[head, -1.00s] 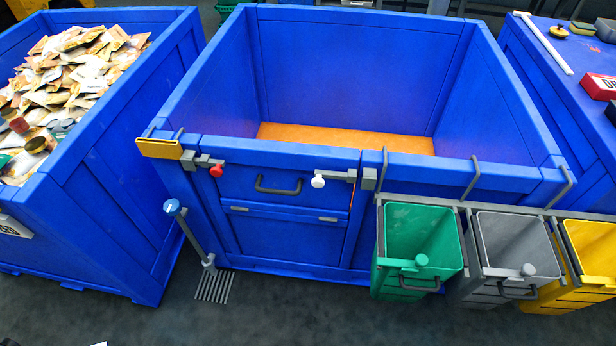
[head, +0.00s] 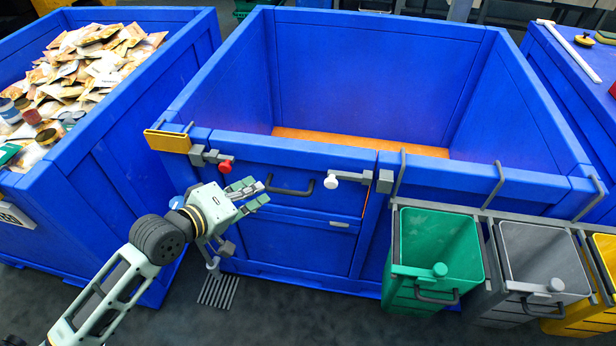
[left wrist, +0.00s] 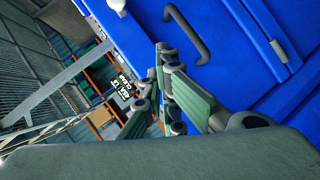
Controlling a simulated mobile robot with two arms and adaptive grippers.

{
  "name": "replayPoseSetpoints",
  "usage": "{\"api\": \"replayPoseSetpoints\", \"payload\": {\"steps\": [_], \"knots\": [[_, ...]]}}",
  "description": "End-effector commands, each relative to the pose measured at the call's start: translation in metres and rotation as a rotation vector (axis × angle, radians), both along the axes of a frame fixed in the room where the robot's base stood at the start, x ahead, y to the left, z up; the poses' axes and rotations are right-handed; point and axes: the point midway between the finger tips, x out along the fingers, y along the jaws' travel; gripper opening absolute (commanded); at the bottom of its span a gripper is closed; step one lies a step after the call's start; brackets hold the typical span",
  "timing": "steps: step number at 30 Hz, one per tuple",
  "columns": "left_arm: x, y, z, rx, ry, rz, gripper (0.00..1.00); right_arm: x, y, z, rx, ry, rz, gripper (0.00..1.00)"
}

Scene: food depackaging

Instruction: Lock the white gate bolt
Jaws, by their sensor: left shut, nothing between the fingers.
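The white gate bolt (head: 331,181) has a round white knob on a grey bar at the upper right of the blue gate (head: 300,208). Its bar points right toward a grey catch block (head: 385,181); I cannot tell whether it enters the block. The white knob (left wrist: 117,4) is cut off at the top of the left wrist view. My left gripper (head: 264,193) is shut and empty, in front of the gate near the dark handle (head: 290,190), left of the white bolt and apart from it. Its fingers (left wrist: 166,75) also show in the left wrist view. My right gripper is out of view.
A red-knobbed bolt (head: 225,167) sits at the gate's upper left. Green (head: 408,270), grey (head: 512,300) and yellow bins hang right of the gate. A blue crate (head: 115,125) full of packets stands at left. The large blue crate behind the gate looks empty.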

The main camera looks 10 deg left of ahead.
Motion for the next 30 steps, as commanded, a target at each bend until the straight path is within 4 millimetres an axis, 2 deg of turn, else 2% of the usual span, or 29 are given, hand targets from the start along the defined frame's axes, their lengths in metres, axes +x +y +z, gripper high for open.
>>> {"api": "replayPoseSetpoints", "payload": {"steps": [1,3,8,20,26,30], "knots": [[-0.004,-0.009,0.015,-0.026,-0.012,-0.019,0.0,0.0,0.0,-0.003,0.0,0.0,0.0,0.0],[-0.008,-0.017,0.03,-0.056,-0.017,-0.037,0.0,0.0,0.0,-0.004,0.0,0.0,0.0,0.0],[-0.014,-0.027,0.046,-0.09,-0.022,-0.057,0.0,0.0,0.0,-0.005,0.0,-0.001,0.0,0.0],[-0.011,-0.029,0.046,-0.092,-0.022,-0.057,0.0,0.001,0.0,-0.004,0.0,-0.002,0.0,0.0],[0.01,-0.042,0.04,-0.093,-0.024,-0.057,0.0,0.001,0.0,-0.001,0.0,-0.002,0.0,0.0],[0.035,-0.058,0.03,-0.093,-0.024,-0.057,0.0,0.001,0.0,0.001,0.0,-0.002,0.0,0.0]]}}
